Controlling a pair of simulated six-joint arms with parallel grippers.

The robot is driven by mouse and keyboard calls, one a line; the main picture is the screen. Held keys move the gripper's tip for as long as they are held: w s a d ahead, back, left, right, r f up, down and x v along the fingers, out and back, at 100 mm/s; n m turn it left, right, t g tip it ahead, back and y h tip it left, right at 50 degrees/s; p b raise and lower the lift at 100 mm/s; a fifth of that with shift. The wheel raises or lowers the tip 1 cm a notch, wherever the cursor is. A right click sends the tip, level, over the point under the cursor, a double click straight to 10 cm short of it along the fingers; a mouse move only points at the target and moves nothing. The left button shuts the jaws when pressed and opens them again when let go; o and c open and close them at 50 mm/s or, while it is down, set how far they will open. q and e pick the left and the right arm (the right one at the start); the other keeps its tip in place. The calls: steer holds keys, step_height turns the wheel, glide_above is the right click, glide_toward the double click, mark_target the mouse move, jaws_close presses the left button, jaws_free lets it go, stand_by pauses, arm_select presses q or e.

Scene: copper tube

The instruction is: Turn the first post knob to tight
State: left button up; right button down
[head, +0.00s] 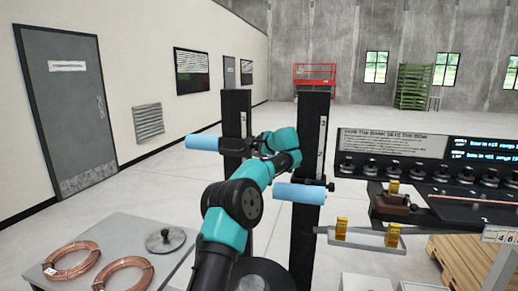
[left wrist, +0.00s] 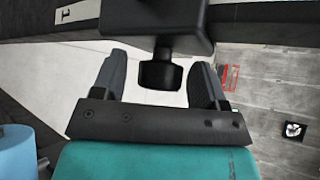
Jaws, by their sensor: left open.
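The first post (head: 236,108) is a dark upright with a small label, left of centre in the head view. A blue cylinder (head: 203,143) sticks out to its left. In the left wrist view the post's black knob (left wrist: 160,74) stands between the two fingers of my left gripper (left wrist: 158,82). The gripper is open, with a visible gap on both sides of the knob. In the head view my left gripper (head: 254,144) is beside the first post, and the knob is hard to make out there. My right gripper is not in view.
The second post (head: 309,120) with a blue cylinder (head: 300,193) stands close to the right of my left arm. A grey table (head: 135,232) with copper coils (head: 72,259) is at lower left. A bench with black knobs (head: 395,170) stands at the right.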

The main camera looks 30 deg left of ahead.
arm_select(q)
steer(key=v, duration=1.7)
step_height(320, 180, down, 6)
steer(key=s+n+t+y, duration=0.2)
steer(key=n+y, duration=0.1)
steer(key=shift+d+t, duration=0.2)
steer(key=shift+t, duration=0.2)
steer(key=shift+a, duration=0.15)
steer(key=x, duration=1.7)
steer(key=shift+w, duration=0.1)
